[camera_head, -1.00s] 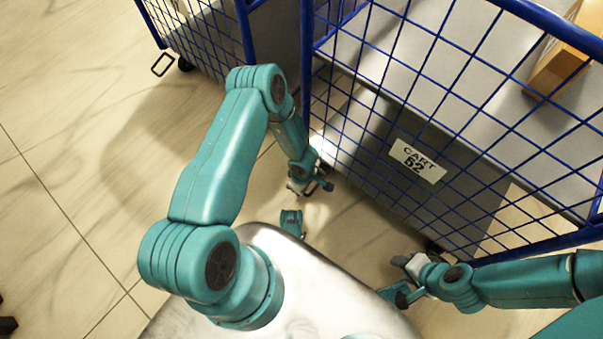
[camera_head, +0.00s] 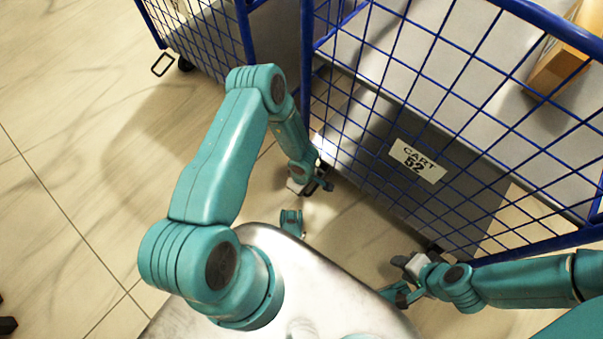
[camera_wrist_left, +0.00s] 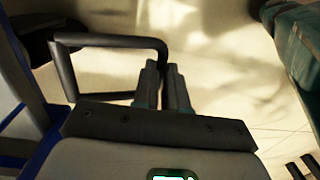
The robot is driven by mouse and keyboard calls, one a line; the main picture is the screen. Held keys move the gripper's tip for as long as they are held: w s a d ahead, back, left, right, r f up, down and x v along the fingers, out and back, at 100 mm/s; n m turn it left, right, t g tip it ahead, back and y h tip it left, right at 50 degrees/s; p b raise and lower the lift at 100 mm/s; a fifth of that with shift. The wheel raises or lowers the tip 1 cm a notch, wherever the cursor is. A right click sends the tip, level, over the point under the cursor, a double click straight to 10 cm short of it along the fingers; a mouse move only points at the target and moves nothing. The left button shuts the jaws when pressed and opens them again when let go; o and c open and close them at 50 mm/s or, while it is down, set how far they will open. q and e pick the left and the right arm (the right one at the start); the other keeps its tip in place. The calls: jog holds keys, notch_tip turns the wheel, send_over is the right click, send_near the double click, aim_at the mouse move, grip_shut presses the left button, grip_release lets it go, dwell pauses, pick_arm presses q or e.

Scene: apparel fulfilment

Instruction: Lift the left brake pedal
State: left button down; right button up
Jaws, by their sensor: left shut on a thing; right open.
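The left brake pedal (camera_wrist_left: 110,41) is a dark bent-bar loop at the lower left corner of the blue wire cart (camera_head: 307,100). In the left wrist view, my left gripper (camera_wrist_left: 160,72) has its two dark fingers close together at the right end of the loop, shut on the bar. In the head view the left gripper (camera_head: 316,187) is low beside the cart's corner, and the wrist partly hides the pedal. My right gripper (camera_head: 398,279) is open and empty near the cart's lower front edge.
The cart carries a "CART 52" label (camera_head: 418,160) and an orange-brown box (camera_head: 565,55). A second blue cart (camera_head: 205,35) with its own pedal loop (camera_head: 163,64) stands at the upper left.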

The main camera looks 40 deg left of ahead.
pick_arm(q)
jog(key=shift+r, duration=0.2)
jog(key=shift+w+r+p, duration=0.1)
jog(key=shift+r+p, duration=0.45)
jog(key=shift+w+r+p, duration=0.15)
jog(key=shift+r+p, duration=0.25)
jog(key=shift+r, duration=0.15)
jog(key=shift+w+r+p, duration=0.4)
jog(key=shift+r+p, duration=0.1)
jog(key=shift+r, duration=0.15)
jog(key=shift+w+r+p, duration=0.4)
jog(key=shift+r+p, duration=0.1)
jog(key=shift+r, duration=0.1)
jog(key=c, duration=1.2)
grip_release()
jog(key=shift+s+f, duration=0.1)
jog(key=shift+s, duration=0.05)
jog(key=shift+o, duration=0.2)
jog(key=shift+s, duration=0.1)
